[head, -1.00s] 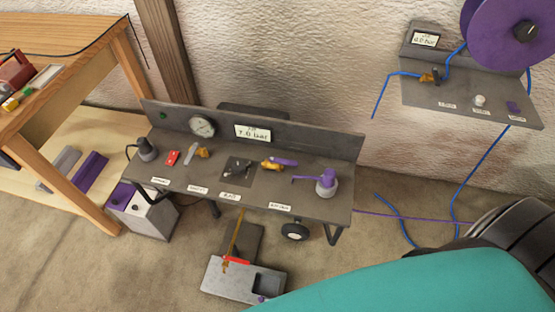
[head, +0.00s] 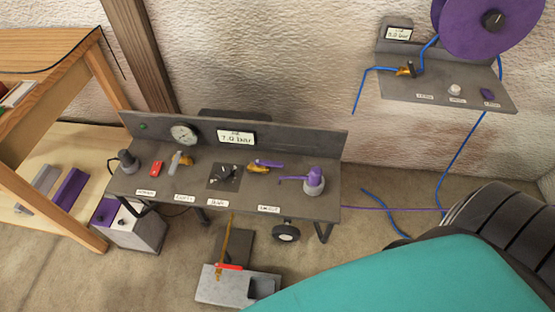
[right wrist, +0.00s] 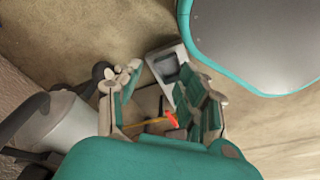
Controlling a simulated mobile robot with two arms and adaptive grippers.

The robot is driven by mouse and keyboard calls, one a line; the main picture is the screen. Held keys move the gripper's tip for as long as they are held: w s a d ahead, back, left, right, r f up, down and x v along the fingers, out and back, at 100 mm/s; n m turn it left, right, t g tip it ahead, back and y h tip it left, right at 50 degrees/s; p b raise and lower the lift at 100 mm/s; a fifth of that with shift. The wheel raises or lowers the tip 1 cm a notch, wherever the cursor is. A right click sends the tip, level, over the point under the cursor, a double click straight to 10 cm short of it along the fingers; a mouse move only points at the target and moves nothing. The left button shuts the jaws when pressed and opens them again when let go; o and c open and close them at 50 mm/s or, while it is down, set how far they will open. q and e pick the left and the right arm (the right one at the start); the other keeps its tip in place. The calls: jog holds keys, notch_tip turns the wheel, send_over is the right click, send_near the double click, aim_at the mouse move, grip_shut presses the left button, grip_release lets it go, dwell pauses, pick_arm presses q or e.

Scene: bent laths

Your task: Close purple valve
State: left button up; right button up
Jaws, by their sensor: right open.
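A grey bench (head: 222,205) stands against the wall. On its right half, a brass valve with a purple lever (head: 268,163) lies beside a grey knob-like fitting with a purple cap and a thin purple arm (head: 314,176). The lever lies roughly along the bench's length. Another brass valve with a pale handle (head: 180,159) is to the left. My right gripper (right wrist: 160,104) is open and empty in the right wrist view, with floor and a foot pump behind its fingers. No gripper touches the purple lever. My left gripper is not in view.
A foot pump with a red handle (head: 229,267) stands on the floor before the bench. A wall shelf (head: 440,92) with a purple reel (head: 492,22) is at upper right. A wooden table (head: 90,75) is at left. Hoses trail across the floor at right.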

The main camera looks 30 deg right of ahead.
jog(key=w+a+r, duration=0.1)
jog(key=w+r, duration=0.6)
jog(key=r, duration=0.3)
notch_tip(320, 180, up, 34)
jog(key=n+t+y, duration=0.1)
jog(key=n+y, duration=0.2)
jog(key=n, duration=0.5)
send_over(275, 163)
jog(key=s+d, duration=0.5)
jog(key=d, duration=0.1)
jog(key=x, duration=1.7)
jog(key=shift+w+a+f+b, duration=0.1)
jog(key=shift+w+a+b, duration=0.1)
jog(key=shift+a+b, duration=0.25)
